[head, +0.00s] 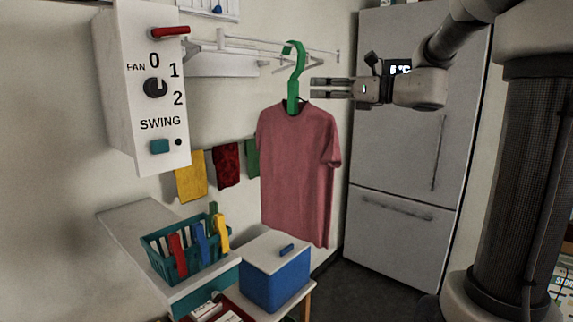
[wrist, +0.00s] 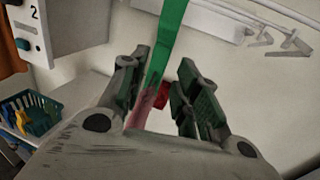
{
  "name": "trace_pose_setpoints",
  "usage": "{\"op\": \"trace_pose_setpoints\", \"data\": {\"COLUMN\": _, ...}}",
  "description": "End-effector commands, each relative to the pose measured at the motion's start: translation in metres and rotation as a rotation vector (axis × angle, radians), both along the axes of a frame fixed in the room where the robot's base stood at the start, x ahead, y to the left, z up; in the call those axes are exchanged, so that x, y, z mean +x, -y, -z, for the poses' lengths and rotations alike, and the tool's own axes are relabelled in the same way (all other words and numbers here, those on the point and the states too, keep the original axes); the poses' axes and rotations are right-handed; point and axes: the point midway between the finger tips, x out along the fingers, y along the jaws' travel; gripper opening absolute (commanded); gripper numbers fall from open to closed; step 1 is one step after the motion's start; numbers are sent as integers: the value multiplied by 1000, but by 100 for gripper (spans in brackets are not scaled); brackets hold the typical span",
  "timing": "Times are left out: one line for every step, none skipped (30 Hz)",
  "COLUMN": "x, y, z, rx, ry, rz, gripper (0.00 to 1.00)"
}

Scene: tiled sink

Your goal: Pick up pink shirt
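The pink shirt (head: 297,170) hangs upright on a green hanger (head: 293,92), whose hook is at the wall rack's bars. My gripper (head: 316,88) is at the right of the hanger's neck, just above the shirt's collar, with its two fingers apart and pointing left. In the wrist view, the green hanger (wrist: 172,40) shows between the spread fingers of my gripper (wrist: 160,78), with a gap on the right side. A strip of the pink shirt (wrist: 140,108) shows low between them. Whether the fingers touch the hanger cannot be told.
The wall rack (head: 265,50) is behind the hanger. A fan control box (head: 150,90) is at the left. A teal basket of pegs (head: 185,250) and a blue box (head: 275,280) stand below. Small cloths (head: 191,177) hang behind. A grey fridge (head: 400,190) is at the right.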

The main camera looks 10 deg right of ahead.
Motion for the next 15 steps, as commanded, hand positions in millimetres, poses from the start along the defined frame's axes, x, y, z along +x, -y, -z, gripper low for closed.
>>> {"op": "trace_pose_setpoints", "data": {"x": 0, "y": 0, "z": 0, "rx": 1, "ry": 0, "rz": 0, "gripper": 31}}
{"op": "trace_pose_setpoints", "data": {"x": 0, "y": -1, "z": 0, "rx": 2, "ry": -1, "rz": 0, "gripper": 31}}
{"op": "trace_pose_setpoints", "data": {"x": 1, "y": -2, "z": 0, "rx": 3, "ry": -2, "rz": -1, "gripper": 31}}
{"op": "trace_pose_setpoints", "data": {"x": 3, "y": -4, "z": 0, "rx": 3, "ry": -2, "rz": -1, "gripper": 31}}
{"op": "trace_pose_setpoints", "data": {"x": 5, "y": -6, "z": 0, "rx": 3, "ry": -2, "rz": -2, "gripper": 31}}
{"op": "trace_pose_setpoints", "data": {"x": 8, "y": -10, "z": 0, "rx": 3, "ry": -2, "rz": -4, "gripper": 31}}
{"op": "trace_pose_setpoints", "data": {"x": 10, "y": -13, "z": 0, "rx": 2, "ry": -1, "rz": -4, "gripper": 31}}
{"op": "trace_pose_setpoints", "data": {"x": 13, "y": -16, "z": 0, "rx": 1, "ry": -2, "rz": -3, "gripper": 31}}
{"op": "trace_pose_setpoints", "data": {"x": 16, "y": -20, "z": 0, "rx": 1, "ry": -2, "rz": -4, "gripper": 31}}
{"op": "trace_pose_setpoints", "data": {"x": 18, "y": -22, "z": 0, "rx": 1, "ry": -2, "rz": -4, "gripper": 31}}
{"op": "trace_pose_setpoints", "data": {"x": 21, "y": -25, "z": 0, "rx": 1, "ry": -2, "rz": -3, "gripper": 31}}
{"op": "trace_pose_setpoints", "data": {"x": 25, "y": -29, "z": 0, "rx": 1, "ry": -3, "rz": -4, "gripper": 31}}
{"op": "trace_pose_setpoints", "data": {"x": 28, "y": -32, "z": 0, "rx": 2, "ry": -2, "rz": -5, "gripper": 31}}
{"op": "trace_pose_setpoints", "data": {"x": 32, "y": -36, "z": 0, "rx": 1, "ry": -2, "rz": -4, "gripper": 31}}
{"op": "trace_pose_setpoints", "data": {"x": 37, "y": -41, "z": -1, "rx": 1, "ry": -2, "rz": -5, "gripper": 31}}
